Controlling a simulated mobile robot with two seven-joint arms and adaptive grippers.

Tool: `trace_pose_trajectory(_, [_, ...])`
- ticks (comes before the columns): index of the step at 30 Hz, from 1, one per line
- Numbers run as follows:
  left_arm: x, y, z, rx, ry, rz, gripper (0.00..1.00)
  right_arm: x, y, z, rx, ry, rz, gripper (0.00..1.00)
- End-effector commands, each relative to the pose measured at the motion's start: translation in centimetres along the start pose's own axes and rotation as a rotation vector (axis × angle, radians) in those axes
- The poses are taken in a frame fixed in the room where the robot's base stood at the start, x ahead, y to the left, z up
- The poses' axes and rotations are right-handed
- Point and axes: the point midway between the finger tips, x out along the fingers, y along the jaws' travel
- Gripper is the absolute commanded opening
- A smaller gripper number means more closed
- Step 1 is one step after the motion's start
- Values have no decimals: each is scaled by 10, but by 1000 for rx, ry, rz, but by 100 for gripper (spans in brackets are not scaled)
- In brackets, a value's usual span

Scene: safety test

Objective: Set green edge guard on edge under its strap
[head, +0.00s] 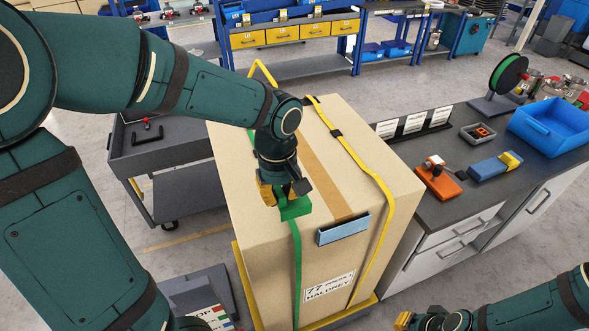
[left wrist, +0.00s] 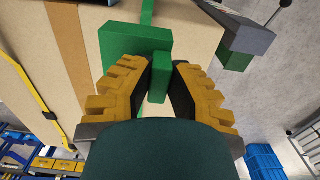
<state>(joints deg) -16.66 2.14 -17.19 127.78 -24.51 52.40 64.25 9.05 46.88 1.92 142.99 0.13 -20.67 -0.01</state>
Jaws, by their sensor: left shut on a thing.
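The green edge guard (head: 296,208) is held by its tab in my left gripper (head: 283,193), at the top front edge of a tall cardboard carton (head: 265,240). The left wrist view shows the guard's plate (left wrist: 133,46) beyond the two yellow fingers (left wrist: 160,85), which close on its tab. The green strap (head: 296,262) runs down the carton's front directly below the guard. Whether the guard touches the edge or lies under the strap I cannot tell. My right gripper (head: 422,320) is at the bottom right, partly cut off; its fingers are unclear.
A yellow strap (head: 375,180) with a black buckle (head: 336,133) crosses the carton. A light-blue piece (head: 343,229) sits at the front edge, right of the guard. A counter (head: 450,215) with tools and a blue bin (head: 550,127) stands right; a grey cart (head: 165,150) stands left.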

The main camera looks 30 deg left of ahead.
Motion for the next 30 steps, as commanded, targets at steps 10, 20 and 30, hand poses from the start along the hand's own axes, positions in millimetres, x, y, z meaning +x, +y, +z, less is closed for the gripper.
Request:
trace_pose_trajectory(10, [5, -1, 0, -4, 0, 0, 0, 5, 2, 2, 0, -2, 1, 0])
trace_pose_trajectory(20, [27, -1, 0, -3, 0, 0, 0, 24, 8, 4, 0, -1, 4, 0])
trace_pose_trajectory(30, [51, -1, 0, -3, 0, 0, 0, 46, 16, 6, 0, -1, 8, 0])
